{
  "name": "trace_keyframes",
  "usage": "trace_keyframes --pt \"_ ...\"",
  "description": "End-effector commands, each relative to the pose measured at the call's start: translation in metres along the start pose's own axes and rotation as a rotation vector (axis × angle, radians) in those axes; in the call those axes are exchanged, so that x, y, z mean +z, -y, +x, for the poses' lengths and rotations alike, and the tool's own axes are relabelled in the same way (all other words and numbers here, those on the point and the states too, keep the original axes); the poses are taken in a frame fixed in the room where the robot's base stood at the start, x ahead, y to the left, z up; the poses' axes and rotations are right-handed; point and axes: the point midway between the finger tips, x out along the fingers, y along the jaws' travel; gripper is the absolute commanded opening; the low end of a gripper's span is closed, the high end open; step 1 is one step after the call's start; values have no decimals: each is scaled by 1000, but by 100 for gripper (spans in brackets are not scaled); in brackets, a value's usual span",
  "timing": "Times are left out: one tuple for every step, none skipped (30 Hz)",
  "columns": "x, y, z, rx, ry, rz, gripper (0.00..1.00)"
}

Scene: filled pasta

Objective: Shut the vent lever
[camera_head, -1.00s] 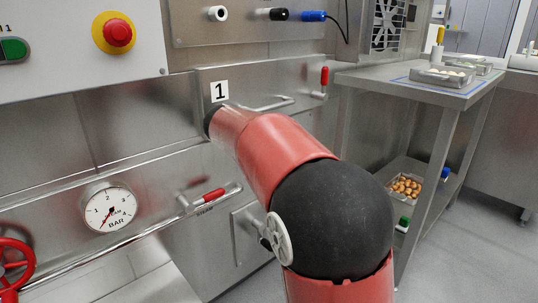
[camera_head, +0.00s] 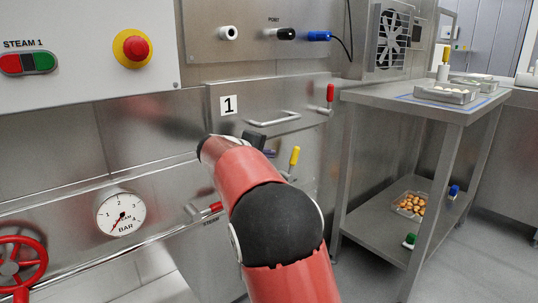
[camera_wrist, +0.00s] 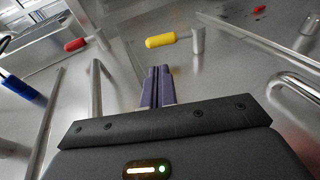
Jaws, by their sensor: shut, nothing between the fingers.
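A yellow-handled lever (camera_head: 294,157) stands roughly upright on the steel front, right of my gripper (camera_head: 270,153). No label on it can be read, so I cannot confirm it is the vent lever. In the wrist view the yellow handle (camera_wrist: 168,40) lies just beyond my purple fingertips (camera_wrist: 157,70), beside a short metal post (camera_wrist: 198,40). The fingers are together and empty, and a gap seems to separate them from the handle. My arm hides part of the panel below.
A red-handled lever (camera_head: 330,93) stands at the upper right, and a red steam lever (camera_head: 216,207) is partly behind my arm. A bar handle (camera_head: 274,119) juts out above my gripper. A steel table (camera_head: 420,100) stands to the right. A gauge (camera_head: 121,214) is at left.

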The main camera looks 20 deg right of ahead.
Motion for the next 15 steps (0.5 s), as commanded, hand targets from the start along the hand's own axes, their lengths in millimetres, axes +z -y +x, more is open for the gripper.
trace_keyframes --pt "1 0 12 0 4 -1 0" --pt "1 0 19 0 5 -1 0" --pt "1 0 28 0 4 0 0" --pt "1 0 35 0 4 0 0" --pt "1 0 41 -1 5 -1 0" --pt "1 0 50 0 4 0 0" --pt "1 0 56 -1 4 0 0" --pt "1 0 62 -1 4 0 0" --pt "1 0 70 0 4 1 0" --pt "1 0 76 -1 3 1 0" --pt "1 0 81 -1 3 0 0" --pt "1 0 87 0 3 1 0" --pt "1 0 91 0 3 1 0" --pt "1 0 95 -1 2 0 0" --pt "0 0 99 -1 1 0 0"
